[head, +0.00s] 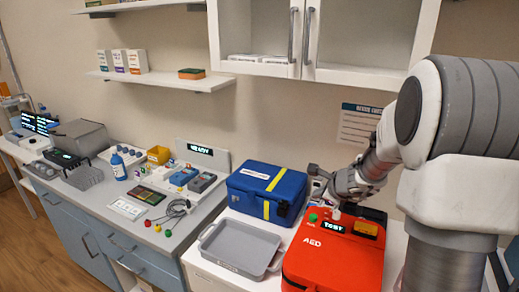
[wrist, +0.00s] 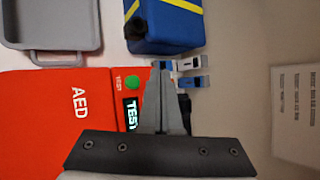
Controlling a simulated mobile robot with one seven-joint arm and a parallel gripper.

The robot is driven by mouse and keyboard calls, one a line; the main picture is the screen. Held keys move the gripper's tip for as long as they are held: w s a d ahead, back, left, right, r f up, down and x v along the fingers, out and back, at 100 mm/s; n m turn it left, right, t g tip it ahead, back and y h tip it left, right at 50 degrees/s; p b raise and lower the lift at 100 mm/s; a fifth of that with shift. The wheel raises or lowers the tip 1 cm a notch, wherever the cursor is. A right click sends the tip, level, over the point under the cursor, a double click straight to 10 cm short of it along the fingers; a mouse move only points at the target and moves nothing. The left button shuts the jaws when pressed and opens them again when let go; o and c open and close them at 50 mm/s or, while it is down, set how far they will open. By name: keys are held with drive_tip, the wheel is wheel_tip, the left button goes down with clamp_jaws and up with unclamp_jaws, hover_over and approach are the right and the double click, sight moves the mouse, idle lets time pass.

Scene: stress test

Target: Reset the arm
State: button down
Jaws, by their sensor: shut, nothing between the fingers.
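My gripper (head: 336,212) is above the red AED case (head: 312,262) at the right of the counter, close to its "TEST" display (head: 332,227) and green button (head: 313,217). I cannot tell whether it touches the case. In the wrist view, my gripper (wrist: 160,68) has its grey fingers together with nothing held. The red case (wrist: 60,110) lies to their left, with the green button (wrist: 132,82) and the "TEST" display (wrist: 131,114) beside them. My arm (head: 365,178) reaches in from the right, bent down toward the case.
A blue box with a yellow stripe (head: 250,186) stands behind the case. A grey tray (head: 238,248) lies to its left. Small devices and bottles crowd the left counter. White wall cabinets (head: 372,78) hang above. Two small blue-grey pieces (wrist: 188,73) show beside the fingertips.

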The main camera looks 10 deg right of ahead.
drive_tip(key=s+a+r+n+g+y, duration=0.2)
drive_tip(key=s+a+r+n+y, duration=0.1)
drive_tip(key=s+a+r+n, duration=1)
drive_tip(key=s+d+f+n+g+h, duration=0.1)
drive_tip(key=s+n+h, duration=0.3)
drive_tip(key=s+n, duration=0.8)
drive_tip(key=s, duration=0.7)
drive_tip(key=shift+g, duration=0.3)
drive_tip(key=shift+d, duration=0.2)
